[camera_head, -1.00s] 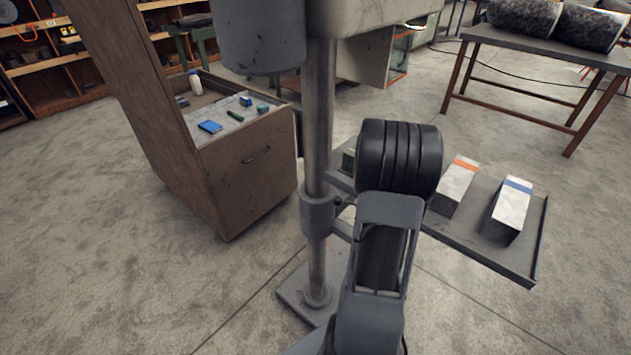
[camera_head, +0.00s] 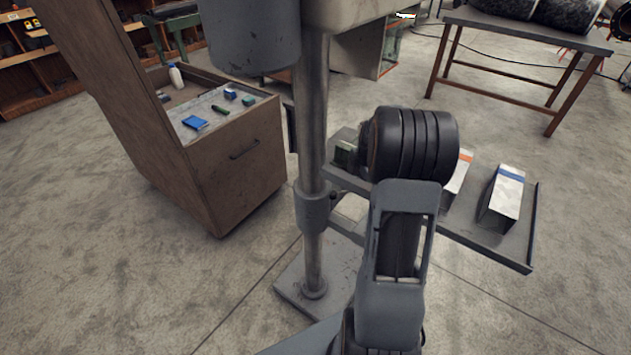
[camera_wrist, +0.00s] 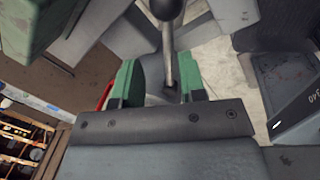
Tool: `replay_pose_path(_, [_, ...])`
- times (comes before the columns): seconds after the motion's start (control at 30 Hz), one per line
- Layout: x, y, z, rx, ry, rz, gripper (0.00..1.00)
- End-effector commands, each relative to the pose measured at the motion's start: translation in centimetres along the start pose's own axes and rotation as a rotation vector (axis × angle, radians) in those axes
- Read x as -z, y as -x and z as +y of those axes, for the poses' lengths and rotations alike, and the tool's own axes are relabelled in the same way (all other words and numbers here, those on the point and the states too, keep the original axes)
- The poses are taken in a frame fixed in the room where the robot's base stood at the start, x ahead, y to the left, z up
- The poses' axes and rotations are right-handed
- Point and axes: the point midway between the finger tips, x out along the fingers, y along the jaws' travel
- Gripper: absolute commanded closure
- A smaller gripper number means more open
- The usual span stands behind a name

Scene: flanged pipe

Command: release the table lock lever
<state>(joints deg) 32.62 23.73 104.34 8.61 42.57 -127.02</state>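In the wrist view the lever (camera_wrist: 169,60) is a thin metal rod with a dark ball knob at the top edge. My gripper (camera_wrist: 160,78) has green fingers, one on each side of the rod. The fingers stand apart, with a visible gap between the rod and the left finger. The rod's lower end sits near the gripper's palm. In the head view the grey drill table (camera_head: 487,245) stands beside the steel column (camera_head: 313,140), with a collar (camera_head: 313,208) on it. My arm hides the gripper and lever there.
Two white boxes, one with an orange band (camera_head: 457,180) and one with a blue band (camera_head: 505,197), stand on the drill table. A wooden cabinet (camera_head: 240,165) with small items is left of the column. A workbench (camera_head: 520,38) is at the back right. Floor is clear in front left.

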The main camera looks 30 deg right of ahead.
Motion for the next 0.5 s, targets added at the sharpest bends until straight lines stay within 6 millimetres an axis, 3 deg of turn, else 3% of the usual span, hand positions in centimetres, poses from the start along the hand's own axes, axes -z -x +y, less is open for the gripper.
replay_pose_path(0.5, [-0.2,10.1,0.0,-0.004,-0.006,-0.005,0.62])
